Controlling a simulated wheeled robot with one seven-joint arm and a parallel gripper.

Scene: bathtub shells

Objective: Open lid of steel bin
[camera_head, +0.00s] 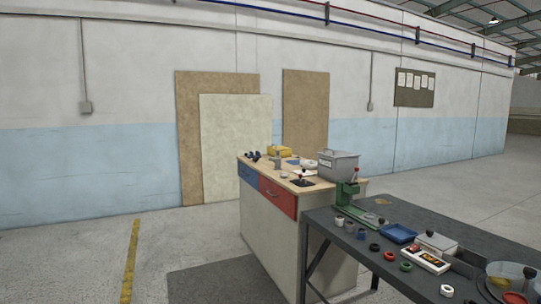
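A grey steel bin (338,170) stands upright on the far wooden-topped workbench, near its right end. Its lid (343,154) appears to lie shut on top, with a small handle at the upper edge. A pale label is on the bin's front left face. The inside of the bin is hidden. My gripper does not show in this view.
A green press-like tool (347,194) stands in front of the bin. The dark near table (340,237) at right holds a blue tray (399,233), a lidded grey box (437,242) and several rings. Small items lie left of the bin. Open floor (190,240) lies left.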

